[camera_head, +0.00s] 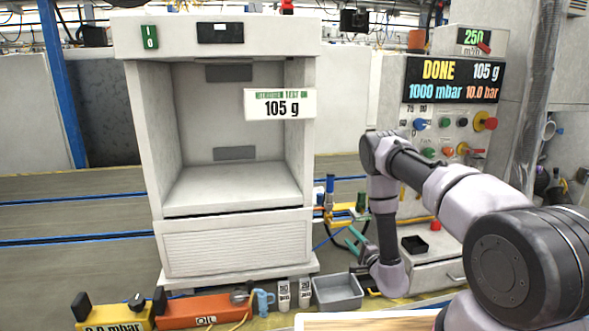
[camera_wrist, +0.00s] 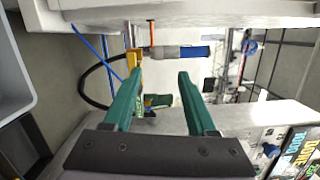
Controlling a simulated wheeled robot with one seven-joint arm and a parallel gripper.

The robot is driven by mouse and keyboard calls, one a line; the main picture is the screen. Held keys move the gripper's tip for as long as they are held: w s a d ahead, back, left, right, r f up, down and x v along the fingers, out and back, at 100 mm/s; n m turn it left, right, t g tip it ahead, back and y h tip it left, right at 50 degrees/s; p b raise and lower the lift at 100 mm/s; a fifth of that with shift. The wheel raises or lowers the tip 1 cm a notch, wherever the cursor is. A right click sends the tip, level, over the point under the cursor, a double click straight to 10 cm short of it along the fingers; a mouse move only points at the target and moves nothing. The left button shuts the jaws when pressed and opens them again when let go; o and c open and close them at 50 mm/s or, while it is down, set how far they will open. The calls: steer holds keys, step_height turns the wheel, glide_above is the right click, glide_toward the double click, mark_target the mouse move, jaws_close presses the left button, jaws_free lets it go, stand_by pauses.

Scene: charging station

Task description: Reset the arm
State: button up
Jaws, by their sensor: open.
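My gripper (camera_head: 355,242) has green fingers and is at the end of my arm, which reaches in from the right in the head view. It is to the right of the white cabinet's base and in front of the control panel. In the wrist view my gripper (camera_wrist: 159,78) shows its two fingers well apart with nothing between their tips. A blue-ended grey cylinder (camera_wrist: 180,52) on a yellow fitting (camera_wrist: 136,60) lies beyond the fingertips. I cannot tell the exact gap to it.
The white cabinet (camera_head: 160,150) is open and empty, with a "105 g" sign (camera_head: 279,105). The control panel (camera_head: 452,79) reads "DONE". A grey bin (camera_head: 338,292), an orange box (camera_head: 200,308) and a yellow box (camera_head: 118,314) stand in front. A black tray (camera_head: 414,244) is beside my arm.

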steer(key=a+r+n+g+y, duration=0.25)
steer(key=a+r+y, duration=0.3)
steer(key=r, duration=0.55)
steer(key=a+r+n+g+y, duration=0.2)
steer(key=a+r+g+y, duration=0.3)
steer(key=r, duration=0.6)
steer(key=s+a+r+n+g, duration=0.2)
steer(key=s+r+g, duration=0.15)
steer(key=r, duration=0.35)
steer(key=s+a+r+n+g, duration=0.3)
steer(key=s+r, duration=0.2)
steer(key=r, duration=0.3)
steer(key=s+d+r+n+g+h, duration=0.2)
steer(key=s+d+r+h, duration=0.15)
steer(key=s, duration=0.45)
steer(key=s+d+r+n+g+h, duration=0.1)
steer(key=s+d+r+g+h, duration=0.15)
steer(key=s+r, duration=0.4)
steer(key=s+d+r+m+t+h, duration=0.1)
steer(key=s+d+r+t+h, duration=0.2)
steer(key=s+d+t+h, duration=0.5)
steer(key=s+d+h, duration=0.1)
steer(key=s+d, duration=0.1)
steer(key=d, duration=0.3)
steer(key=shift+s+d+r, duration=0.15)
steer(key=shift+d+r, duration=0.15)
steer(key=shift+d, duration=0.1)
